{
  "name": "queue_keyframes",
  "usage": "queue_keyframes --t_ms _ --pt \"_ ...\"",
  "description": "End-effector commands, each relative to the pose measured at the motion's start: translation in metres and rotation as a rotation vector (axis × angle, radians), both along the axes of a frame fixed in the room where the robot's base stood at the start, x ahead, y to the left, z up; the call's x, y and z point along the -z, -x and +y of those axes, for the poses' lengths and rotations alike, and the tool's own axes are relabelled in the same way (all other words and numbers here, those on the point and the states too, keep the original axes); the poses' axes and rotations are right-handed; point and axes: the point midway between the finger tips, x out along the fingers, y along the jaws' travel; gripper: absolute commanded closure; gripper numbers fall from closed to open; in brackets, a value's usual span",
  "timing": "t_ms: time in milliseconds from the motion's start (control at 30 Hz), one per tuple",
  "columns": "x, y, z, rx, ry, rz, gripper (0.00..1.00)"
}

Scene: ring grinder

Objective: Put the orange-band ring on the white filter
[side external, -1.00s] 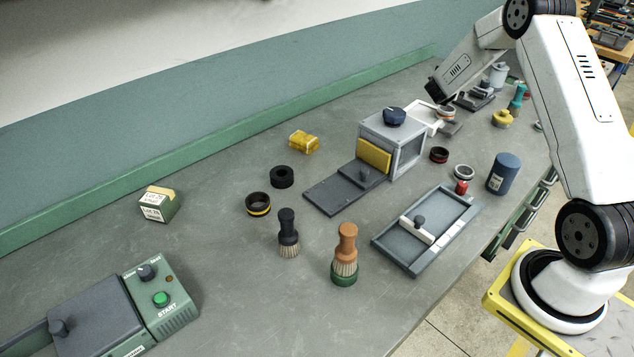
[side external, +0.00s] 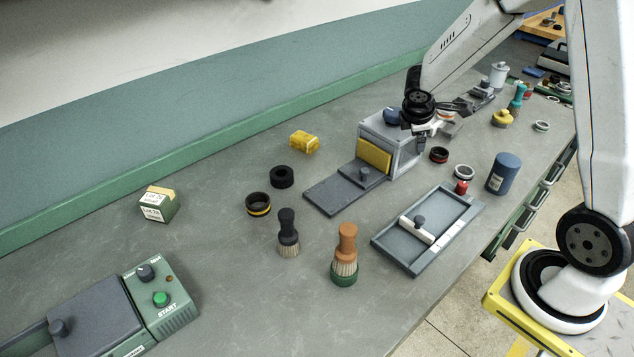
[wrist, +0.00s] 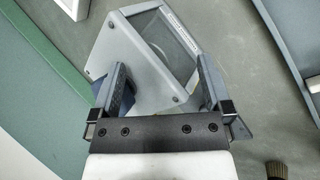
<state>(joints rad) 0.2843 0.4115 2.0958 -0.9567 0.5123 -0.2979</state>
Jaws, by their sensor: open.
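My gripper (side external: 437,122) is above the right side of the grey box (side external: 407,146) in the side view. In the wrist view my gripper (wrist: 162,70) is open, with nothing held, and the grey box (wrist: 138,62) shows beyond and between its fingers. A ring with an orange tint (side external: 447,114) shows in part right behind the gripper, in the side view; the wrist view does not show it. The white tray-like piece beside the box is mostly hidden by the gripper. I cannot tell which thing is the white filter.
A yellow-band ring (side external: 258,205), a black ring (side external: 282,177), a red-band ring (side external: 439,155) and a pale-band ring (side external: 464,172) lie on the bench. Two brushes, a grey tray (side external: 384,240) and a blue cylinder (side external: 504,174) stand nearer.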

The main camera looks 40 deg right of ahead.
Motion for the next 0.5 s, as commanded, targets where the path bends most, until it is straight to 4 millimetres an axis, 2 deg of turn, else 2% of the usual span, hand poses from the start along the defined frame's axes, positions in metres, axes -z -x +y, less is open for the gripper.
queue_keyframes --t_ms 33,200,500 --pt "-0.002 0.006 0.016 0.036 -0.042 -0.024 0.00" --pt "-0.003 0.029 0.066 0.196 -0.196 -0.098 0.00" --pt "-0.007 0.077 0.146 0.512 -0.460 -0.204 0.00"
